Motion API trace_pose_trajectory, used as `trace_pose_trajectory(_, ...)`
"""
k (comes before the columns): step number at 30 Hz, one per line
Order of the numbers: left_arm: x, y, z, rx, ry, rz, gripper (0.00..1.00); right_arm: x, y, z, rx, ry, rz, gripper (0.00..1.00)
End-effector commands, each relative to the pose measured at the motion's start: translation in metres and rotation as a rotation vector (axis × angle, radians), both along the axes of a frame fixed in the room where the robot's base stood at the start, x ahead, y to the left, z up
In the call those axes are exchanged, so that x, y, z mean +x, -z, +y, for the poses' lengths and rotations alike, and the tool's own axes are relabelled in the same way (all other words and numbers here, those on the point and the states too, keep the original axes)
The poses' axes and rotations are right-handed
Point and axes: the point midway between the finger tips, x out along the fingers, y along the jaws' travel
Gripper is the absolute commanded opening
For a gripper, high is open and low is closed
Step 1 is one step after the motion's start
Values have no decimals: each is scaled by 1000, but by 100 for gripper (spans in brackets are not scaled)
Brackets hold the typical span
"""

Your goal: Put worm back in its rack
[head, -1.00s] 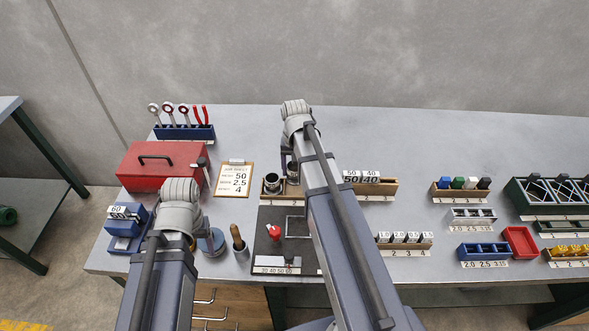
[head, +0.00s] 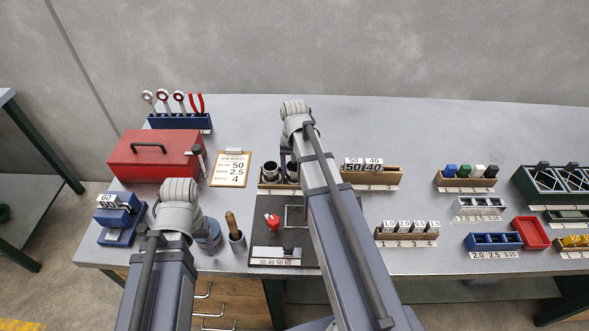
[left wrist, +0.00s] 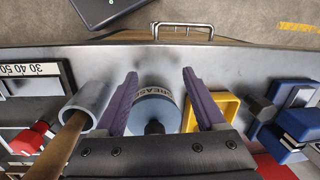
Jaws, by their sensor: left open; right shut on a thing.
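In the head view my right gripper (head: 288,155) is shut on a dark metal cylinder (head: 292,173), which I take to be the worm. Its lower end is at the wooden rack (head: 268,187); I cannot tell whether it rests in it. A similar cylinder (head: 270,169) stands just left of it in the rack. My right arm hides the space right of the held cylinder. My left gripper (left wrist: 159,76) is open and empty in the left wrist view, with its fingers either side of a blue grease tin (left wrist: 153,110) below.
Beside the tin is a metal cup (left wrist: 88,100) with a wooden handle. A red toolbox (head: 150,162) and a clipboard (head: 231,168) stand left of the rack. A dark mat (head: 262,235) lies in front. Number plates and a second wooden rack (head: 371,178) are to the right.

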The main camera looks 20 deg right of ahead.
Motion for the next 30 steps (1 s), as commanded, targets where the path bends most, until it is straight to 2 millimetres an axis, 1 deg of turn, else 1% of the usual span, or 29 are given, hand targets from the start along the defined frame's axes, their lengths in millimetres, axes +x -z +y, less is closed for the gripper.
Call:
trace_pose_trajectory(1,0,0,0,0,0,0,72,0,0,0,0,0,0,71)
trace_pose_trajectory(9,0,0,0,0,0,0,72,0,0,0,0,0,0,100)
trace_pose_trajectory(16,0,0,0,0,0,0,72,0,0,0,1,0,0,100)
trace_pose_trajectory(20,0,-4,0,0,0,0,72,0,-4,0,1,0,0,100)
trace_pose_trajectory(26,0,-21,0,0,0,0,72,0,-21,0,0,0,0,100)
trace_pose_trajectory(30,0,-39,0,0,0,0,72,0,-39,0,0,0,0,100)
